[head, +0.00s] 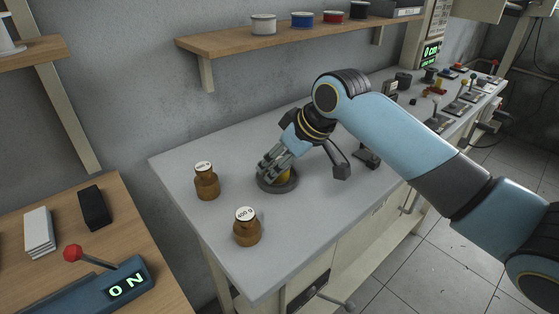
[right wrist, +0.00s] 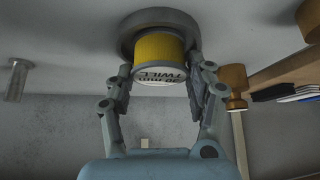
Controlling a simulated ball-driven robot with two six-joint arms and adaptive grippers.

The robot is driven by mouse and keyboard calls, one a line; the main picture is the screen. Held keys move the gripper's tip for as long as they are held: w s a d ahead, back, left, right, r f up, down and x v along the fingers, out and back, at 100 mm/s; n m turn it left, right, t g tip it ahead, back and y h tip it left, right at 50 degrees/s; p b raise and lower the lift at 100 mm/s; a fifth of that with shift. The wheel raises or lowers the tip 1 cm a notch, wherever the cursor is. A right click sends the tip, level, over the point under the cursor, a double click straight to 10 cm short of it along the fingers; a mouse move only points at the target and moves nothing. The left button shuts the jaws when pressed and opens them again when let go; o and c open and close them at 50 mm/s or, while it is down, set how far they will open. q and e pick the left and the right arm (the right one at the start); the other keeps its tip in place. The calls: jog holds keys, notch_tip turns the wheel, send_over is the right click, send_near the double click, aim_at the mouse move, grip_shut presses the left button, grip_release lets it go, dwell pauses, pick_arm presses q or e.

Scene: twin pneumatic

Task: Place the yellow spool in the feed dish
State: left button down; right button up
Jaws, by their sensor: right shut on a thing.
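The yellow spool (right wrist: 160,50) has a pale end with printed text and sits between the fingers of my right gripper in the right wrist view. My right gripper (head: 275,165) is shut on it, with a finger on each side. The feed dish (head: 277,185) is a round, dark grey dish on the light grey worktop. The spool is at the dish, its far end within the dish's rim (right wrist: 128,35) as seen from the wrist. In the head view only a bit of yellow (head: 284,175) shows behind the fingers. Whether the spool rests on the dish floor is hidden. My left gripper is not in view.
Two brown weights, one (head: 206,181) left of the dish and one marked 400 g (head: 247,227) in front, stand close by. A wall shelf (head: 290,38) holds several spools. Levers (head: 438,121) line the right back. The worktop's front middle is clear.

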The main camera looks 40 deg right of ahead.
jog(key=o, duration=1.2)
jog(key=shift+f, duration=0.1)
jog(key=shift+o, duration=0.2)
jog(key=p+v, duration=0.1)
jog(key=v, duration=1.1)
